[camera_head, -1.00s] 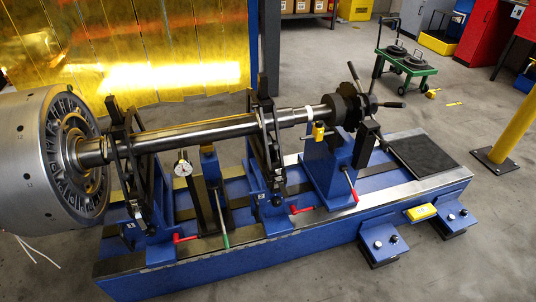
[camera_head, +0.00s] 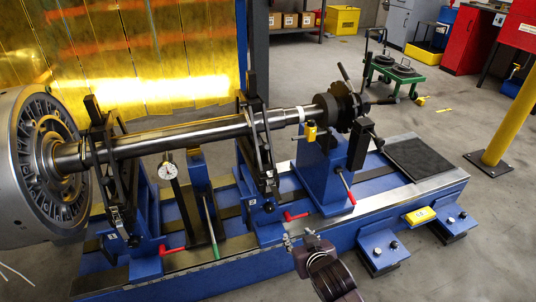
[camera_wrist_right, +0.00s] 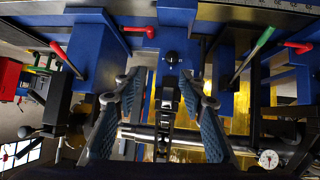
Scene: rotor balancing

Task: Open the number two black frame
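Two black hinged frames stand around the long steel shaft (camera_head: 190,137). The left black frame (camera_head: 98,150) sits on a blue support with a small white label (camera_head: 110,237) that seems to read 2. The middle black frame (camera_head: 262,150) is on another blue support; its label is too small to read. Both frames look closed around the shaft. My right gripper (camera_head: 299,239) is low in front of the blue base, apart from both frames. In the right wrist view my right gripper (camera_wrist_right: 163,80) is open and empty, with a black frame part behind its spread fingers. My left gripper is not in view.
A large grey rotor head (camera_head: 38,165) fills the left. Red handles (camera_head: 172,250) and a green handle (camera_head: 209,215) stick out along the front of the blue base (camera_head: 220,272). A dial gauge (camera_head: 168,170) stands between the frames.

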